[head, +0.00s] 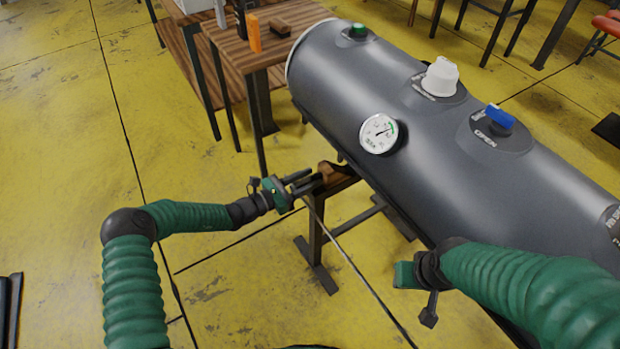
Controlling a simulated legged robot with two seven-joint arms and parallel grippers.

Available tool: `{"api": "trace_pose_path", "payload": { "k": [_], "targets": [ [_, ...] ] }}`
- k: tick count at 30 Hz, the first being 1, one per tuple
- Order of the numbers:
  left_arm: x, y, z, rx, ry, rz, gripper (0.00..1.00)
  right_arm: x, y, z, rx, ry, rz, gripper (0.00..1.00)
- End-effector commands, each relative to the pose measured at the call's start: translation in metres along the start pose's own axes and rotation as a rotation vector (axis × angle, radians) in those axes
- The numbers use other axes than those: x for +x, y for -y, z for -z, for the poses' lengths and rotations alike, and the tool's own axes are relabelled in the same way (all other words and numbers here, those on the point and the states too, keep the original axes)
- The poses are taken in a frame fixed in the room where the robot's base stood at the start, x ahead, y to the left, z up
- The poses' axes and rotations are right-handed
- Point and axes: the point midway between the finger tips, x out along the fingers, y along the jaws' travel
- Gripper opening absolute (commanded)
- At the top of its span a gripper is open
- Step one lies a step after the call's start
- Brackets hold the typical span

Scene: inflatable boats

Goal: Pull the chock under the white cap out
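The white cap (440,78) sits on top of a large grey inflatable tube (330,75). A brown wooden chock (331,170) shows at the tube's near lower side, on a small wooden-topped stand (340,182). The tube hides the chock's far part. My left gripper (316,178) is at the chock's near end, its two dark fingers apart with a gap between them. I cannot tell whether they touch the chock. My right gripper (428,300) hangs beside the tube at lower right, partly hidden by its own arm; its fingers are unclear.
A pressure gauge (378,133), a blue valve (500,116) and a green cap (357,31) are on the tube. A wooden table (232,48) with an orange block (254,34) stands behind at upper left.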

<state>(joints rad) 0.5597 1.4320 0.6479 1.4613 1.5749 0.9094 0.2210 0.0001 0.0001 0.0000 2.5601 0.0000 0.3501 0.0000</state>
Motion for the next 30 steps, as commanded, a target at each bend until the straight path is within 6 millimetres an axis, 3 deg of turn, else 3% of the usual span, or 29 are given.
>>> {"api": "trace_pose_path", "payload": {
  "k": [7, 11, 14, 24, 30],
  "targets": [
    [0.001, 0.001, 0.000, -0.001, 0.001, 0.001, 0.36, 0.000, 0.000, 0.000, 0.000, 0.000, 0.000, 0.36],
    [-0.011, -0.001, -0.001, -0.002, 0.000, -0.001, 0.36, -0.004, 0.000, 0.001, 0.000, 0.000, 0.000, 0.36],
    [-0.032, -0.001, -0.003, -0.003, 0.000, -0.002, 0.36, -0.010, 0.000, 0.003, 0.000, 0.000, 0.000, 0.36],
    [-0.130, -0.002, -0.001, -0.003, 0.001, -0.004, 0.36, -0.028, 0.000, 0.007, 0.000, 0.000, 0.000, 0.36],
    [-0.164, -0.002, 0.001, -0.003, 0.001, -0.001, 0.36, -0.031, 0.000, 0.007, 0.000, 0.000, 0.000, 0.36]
  ]
}}
